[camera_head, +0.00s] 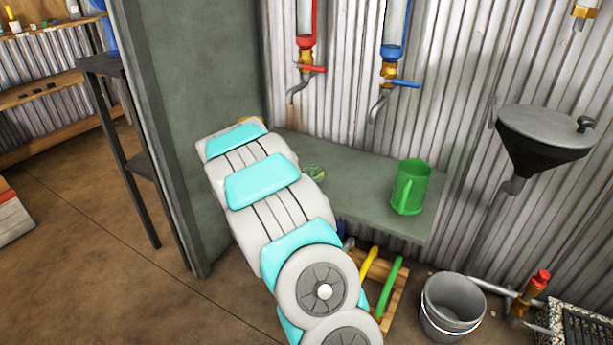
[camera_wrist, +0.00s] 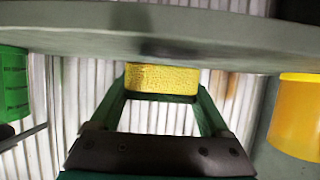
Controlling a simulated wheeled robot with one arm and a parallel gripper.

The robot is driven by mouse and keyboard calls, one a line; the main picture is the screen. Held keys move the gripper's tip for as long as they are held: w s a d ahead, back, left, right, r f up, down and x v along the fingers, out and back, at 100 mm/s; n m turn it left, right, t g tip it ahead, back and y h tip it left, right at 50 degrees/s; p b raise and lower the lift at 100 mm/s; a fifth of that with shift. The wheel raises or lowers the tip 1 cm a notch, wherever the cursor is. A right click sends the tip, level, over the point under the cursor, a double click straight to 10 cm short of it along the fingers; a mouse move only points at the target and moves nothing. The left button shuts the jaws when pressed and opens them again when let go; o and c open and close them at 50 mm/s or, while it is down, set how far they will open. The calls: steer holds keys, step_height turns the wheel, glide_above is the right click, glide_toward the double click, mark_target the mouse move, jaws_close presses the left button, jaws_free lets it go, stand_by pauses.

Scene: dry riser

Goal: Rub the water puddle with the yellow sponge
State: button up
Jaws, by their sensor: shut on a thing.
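The yellow sponge (camera_wrist: 162,79) is held between the green fingers of my gripper (camera_wrist: 163,92) in the wrist view. That view appears upside down, with the grey-green shelf (camera_wrist: 60,38) along its top. The sponge is at or very close to the shelf surface; I cannot tell whether it touches. A dark patch (camera_wrist: 170,47) lies on the shelf by the sponge; I cannot tell if it is shadow or the water puddle. In the head view my arm covers part of the shelf (camera_head: 372,190) and hides the sponge and any clear sight of the puddle.
A green jug (camera_head: 411,187) stands on the shelf to the right, and a yellow container (camera_wrist: 299,112) is on the opposite side. Red (camera_head: 306,60) and blue (camera_head: 390,70) taps hang above. A grey bucket (camera_head: 451,305) stands on the floor below.

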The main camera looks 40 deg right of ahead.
steer(key=shift+f+b, duration=0.3)
steer(key=shift+f, duration=0.5)
